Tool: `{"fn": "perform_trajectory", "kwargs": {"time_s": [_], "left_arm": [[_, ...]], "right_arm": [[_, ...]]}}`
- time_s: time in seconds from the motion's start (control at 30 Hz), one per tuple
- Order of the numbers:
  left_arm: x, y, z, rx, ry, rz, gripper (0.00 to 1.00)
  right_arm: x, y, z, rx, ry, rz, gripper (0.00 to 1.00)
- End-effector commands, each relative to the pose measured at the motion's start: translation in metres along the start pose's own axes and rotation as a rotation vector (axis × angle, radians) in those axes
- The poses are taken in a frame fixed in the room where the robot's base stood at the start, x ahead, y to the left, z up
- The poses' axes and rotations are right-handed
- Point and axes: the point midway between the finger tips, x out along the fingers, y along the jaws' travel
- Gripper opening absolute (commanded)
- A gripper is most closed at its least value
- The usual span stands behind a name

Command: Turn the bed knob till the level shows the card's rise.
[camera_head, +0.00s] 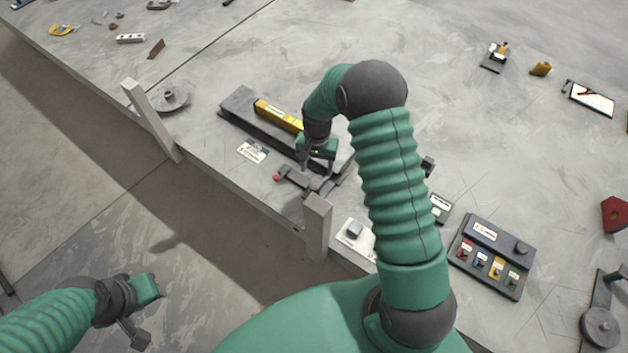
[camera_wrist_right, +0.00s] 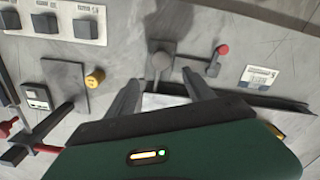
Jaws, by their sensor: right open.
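The dark bed (camera_head: 237,103) lies along the table's near side, with the yellow level (camera_head: 278,115) on top. The level's reading is too small to make out. A white card (camera_head: 252,151) lies in front of the bed; it also shows in the right wrist view (camera_wrist_right: 260,76). My right gripper (camera_head: 318,180) is open over the bed's right end. In the right wrist view, a round grey knob (camera_wrist_right: 161,62) shows just beyond and between the open fingertips (camera_wrist_right: 162,80), without visible grip. My left gripper (camera_head: 138,318) hangs off the table at lower left; its jaw opening is unclear.
A red-tipped lever (camera_head: 277,178) is beside the right gripper. Two upright posts (camera_head: 150,120) (camera_head: 317,228) stand at the near edge. A white switch plate (camera_head: 355,238) and a box with coloured parts (camera_head: 492,257) are to the right.

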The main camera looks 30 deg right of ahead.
Motion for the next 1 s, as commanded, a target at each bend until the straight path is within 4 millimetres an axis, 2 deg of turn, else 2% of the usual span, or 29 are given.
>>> {"fn": "perform_trajectory", "kwargs": {"time_s": [0.2,0.33,0.47,0.7,0.77,1.0], "left_arm": [[-0.012,0.000,-0.003,0.000,0.000,0.000,0.36],[-0.015,0.000,-0.004,-0.001,0.000,0.000,0.36],[-0.016,0.000,-0.004,-0.001,0.000,0.000,0.36],[-0.016,0.000,-0.004,-0.001,0.000,0.000,0.36],[-0.016,0.000,-0.004,-0.001,0.000,0.000,0.36],[-0.016,0.000,-0.004,0.000,0.000,0.000,0.36]], "right_arm": [[0.054,-0.001,0.004,-0.003,-0.003,0.003,0.61],[0.077,-0.002,0.002,-0.002,0.000,0.001,0.61],[0.089,-0.001,0.001,-0.002,0.000,-0.001,0.61],[0.091,-0.001,0.001,-0.002,0.001,-0.001,0.61],[0.091,-0.001,0.001,-0.002,0.001,-0.001,0.56],[0.090,-0.001,0.001,-0.002,0.001,0.000,0.25]]}}
